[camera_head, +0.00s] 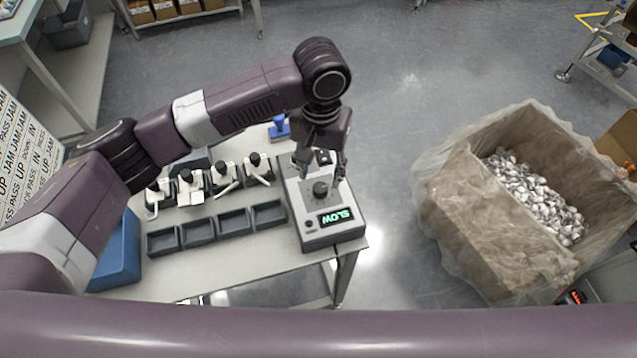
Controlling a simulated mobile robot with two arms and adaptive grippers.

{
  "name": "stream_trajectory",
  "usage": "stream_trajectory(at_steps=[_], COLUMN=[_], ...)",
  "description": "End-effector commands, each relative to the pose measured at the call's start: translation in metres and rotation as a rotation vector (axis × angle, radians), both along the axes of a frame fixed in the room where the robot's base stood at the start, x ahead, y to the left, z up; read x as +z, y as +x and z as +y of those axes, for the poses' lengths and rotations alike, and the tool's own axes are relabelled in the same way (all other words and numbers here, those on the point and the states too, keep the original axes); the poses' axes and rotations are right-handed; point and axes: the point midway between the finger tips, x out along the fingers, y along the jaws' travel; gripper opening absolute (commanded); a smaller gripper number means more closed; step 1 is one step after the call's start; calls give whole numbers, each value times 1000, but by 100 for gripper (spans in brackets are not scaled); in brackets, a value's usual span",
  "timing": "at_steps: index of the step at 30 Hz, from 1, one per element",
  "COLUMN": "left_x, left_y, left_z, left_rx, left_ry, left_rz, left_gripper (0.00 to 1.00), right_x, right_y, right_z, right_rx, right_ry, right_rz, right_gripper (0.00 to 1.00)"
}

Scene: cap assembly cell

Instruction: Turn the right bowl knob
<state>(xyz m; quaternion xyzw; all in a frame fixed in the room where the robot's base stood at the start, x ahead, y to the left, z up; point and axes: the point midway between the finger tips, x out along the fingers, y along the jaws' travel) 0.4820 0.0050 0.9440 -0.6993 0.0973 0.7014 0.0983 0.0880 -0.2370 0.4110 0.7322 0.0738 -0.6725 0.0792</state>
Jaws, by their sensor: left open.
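A grey control box (337,236) stands at the right end of the table. On its top is a round black knob (320,188), with a lit green display reading "SLOW" (337,217) below it. A smaller dark knob (309,224) sits left of the display. My left gripper (321,168) is open and points down at the box, its fingers to either side of the black knob's far side. I cannot tell whether a finger touches the knob. My right gripper is out of view.
Several white clamp-like fixtures (222,177) and dark trays (233,223) stand left of the box on the table (262,257). A blue bin (121,262) is at the left. A large lined box (470,236) of silvery parts stands on the floor at right.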

Motion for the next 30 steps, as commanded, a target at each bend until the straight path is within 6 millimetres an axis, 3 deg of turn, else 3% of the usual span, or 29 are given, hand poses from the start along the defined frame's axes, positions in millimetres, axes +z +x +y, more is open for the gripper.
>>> stream_trajectory(at_steps=[3, 9, 20, 30], left_x=[-20, -43, -49, -49], left_y=[0, 0, 0, 0], left_z=[1, 0, 0, 0], left_rx=[2, 3, 3, 3], left_ry=[2, 0, -2, -1], left_rz=[3, 1, 0, -1], left_gripper=[43, 43, 42, 4], right_x=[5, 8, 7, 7], right_y=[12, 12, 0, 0], right_z=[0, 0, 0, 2], right_rx=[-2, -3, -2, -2], right_ry=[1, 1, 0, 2], right_rz=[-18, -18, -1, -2], right_gripper=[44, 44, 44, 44])
